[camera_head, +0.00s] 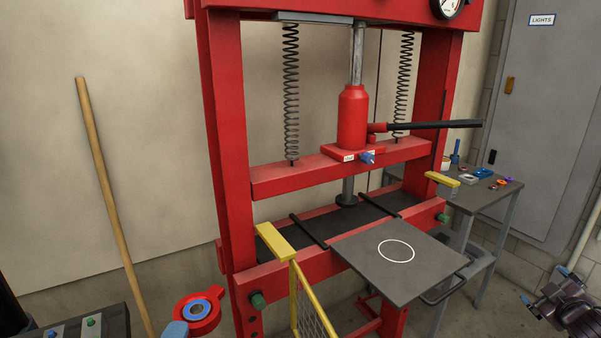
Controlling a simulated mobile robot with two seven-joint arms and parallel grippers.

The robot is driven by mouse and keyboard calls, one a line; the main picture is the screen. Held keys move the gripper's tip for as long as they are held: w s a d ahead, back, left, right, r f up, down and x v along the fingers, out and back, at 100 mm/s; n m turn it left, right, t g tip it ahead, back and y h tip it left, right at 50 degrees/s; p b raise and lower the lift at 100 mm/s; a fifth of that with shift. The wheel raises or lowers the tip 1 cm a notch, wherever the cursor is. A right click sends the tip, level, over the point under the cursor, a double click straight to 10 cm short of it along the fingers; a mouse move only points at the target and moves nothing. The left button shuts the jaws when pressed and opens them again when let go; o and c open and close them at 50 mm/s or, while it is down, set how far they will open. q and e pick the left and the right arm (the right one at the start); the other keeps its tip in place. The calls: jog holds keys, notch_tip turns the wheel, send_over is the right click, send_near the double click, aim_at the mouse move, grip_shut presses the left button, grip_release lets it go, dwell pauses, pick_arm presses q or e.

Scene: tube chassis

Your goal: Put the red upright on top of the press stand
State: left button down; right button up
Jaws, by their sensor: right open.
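A red ring-shaped part with a blue ring inside, which looks like the red upright (213,320), is at the bottom edge left of centre. A grey-blue piece touches its lower left in the picture, and what bears it is cut off. The red press stand (228,130) fills the middle, with a flat grey plate (350,246) marked with a white circle at its front. My right gripper (545,288) is at the lower right, open and empty, well apart from the upright and right of the plate.
A yellow-topped guard (276,241) stands at the press's front left, and another yellow piece (442,179) at its right. A small table (478,196) with small parts stands behind right. A wooden pole (105,185) leans on the wall. The grey plate's top is bare.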

jog(key=s+a+f+g+y, duration=0.1)
jog(key=s+a+f+y, duration=0.1)
jog(key=s+a+f, duration=0.8)
jog(key=s+a+f+m+g+y, duration=0.1)
jog(key=s+a+f, duration=0.3)
jog(key=s+a, duration=0.5)
jog(key=s+a+f+m+g, duration=0.1)
jog(key=s+a+f+m, duration=0.3)
jog(key=s+a, duration=0.5)
jog(key=shift+s+a+f+m+y, duration=0.3)
jog(key=shift+s+a+f+y, duration=0.1)
jog(key=shift+s, duration=0.25)
jog(key=shift+s+a+r, duration=0.15)
jog(key=shift+s+a, duration=0.2)
jog(key=shift+s, duration=0.1)
jog(key=shift+c, duration=1.4)
jog(key=c, duration=0.7)
jog(key=shift+w+d+r, duration=0.1)
jog(key=shift+d, duration=0.05)
jog(key=shift+c, duration=0.5)
jog(key=shift+d, duration=0.1)
